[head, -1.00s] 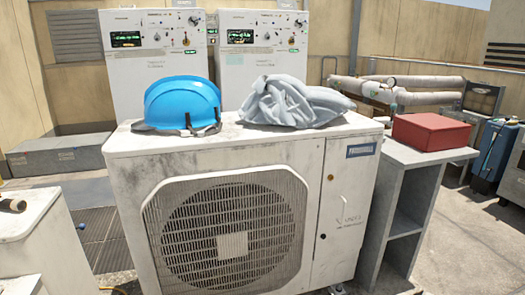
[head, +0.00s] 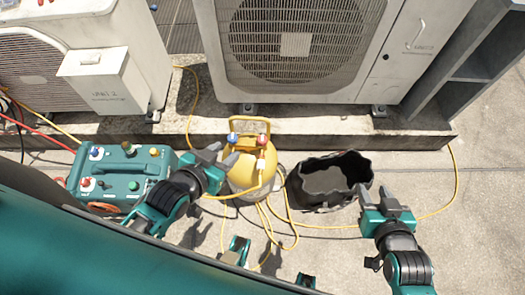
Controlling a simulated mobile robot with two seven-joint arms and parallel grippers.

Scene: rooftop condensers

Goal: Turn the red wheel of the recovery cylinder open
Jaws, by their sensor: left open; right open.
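The recovery cylinder (head: 246,172) is yellow and stands upright on the ground in the middle of the head view. On its top are a small red wheel (head: 262,140) on the right and a blue wheel (head: 232,138) on the left, under an orange-yellow handle. My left gripper (head: 221,155) is open, just left of the cylinder's top and nearer the blue wheel than the red one. Whether it touches the cylinder I cannot tell. My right gripper (head: 377,191) is open and empty, well to the right, beyond the black bag.
An open black bag (head: 296,194) stands right of the cylinder. A teal machine (head: 118,187) with coloured knobs stands at left. Yellow hoses (head: 292,246) loop over the ground around the cylinder. Behind is a concrete ledge (head: 330,133) bearing condenser units (head: 385,80).

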